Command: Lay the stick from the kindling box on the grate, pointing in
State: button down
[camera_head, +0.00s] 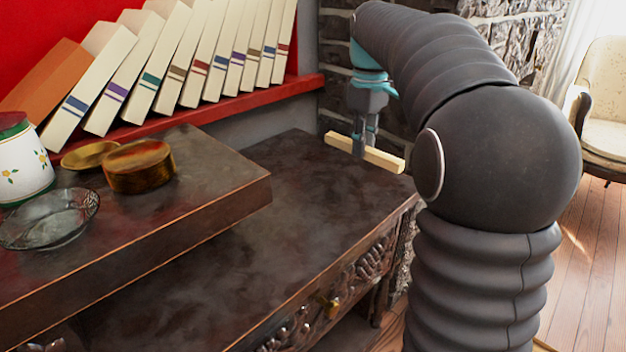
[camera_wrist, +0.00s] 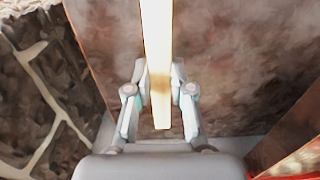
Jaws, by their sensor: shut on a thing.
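The stick (camera_head: 383,158) is a pale, square-sided piece of wood. My gripper (camera_head: 359,148) is shut on it and holds it near its middle, above the far right end of the dark carved sideboard (camera_head: 300,250). In the wrist view the stick (camera_wrist: 157,40) runs up between the two fingers of my gripper (camera_wrist: 160,95) and out of the top of the picture. In the head view it lies roughly level, slanting down to the right. Its right end is close to my arm's outline. I see no kindling box or grate in either view.
A raised dark shelf (camera_head: 225,195) on the left bears a wooden bowl (camera_head: 139,168), a brass dish (camera_head: 88,155), a glass dish (camera_head: 48,222) and a white flowered pot (camera_head: 22,165). Leaning books stand on a red ledge (camera_head: 225,106). A stone wall is behind; a chair (camera_head: 605,110) stands right.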

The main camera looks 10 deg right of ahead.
send_over(318, 197)
notch_tip(318, 197, down, 6)
jog(key=shift+r, duration=0.2)
jog(key=shift+f+b, duration=0.45)
jog(key=shift+f, duration=1.55)
jog(key=shift+f, duration=0.15)
jog(key=c, duration=1)
grip_release()
jog(key=shift+r+p, duration=0.85)
jog(key=shift+r, duration=5.3)
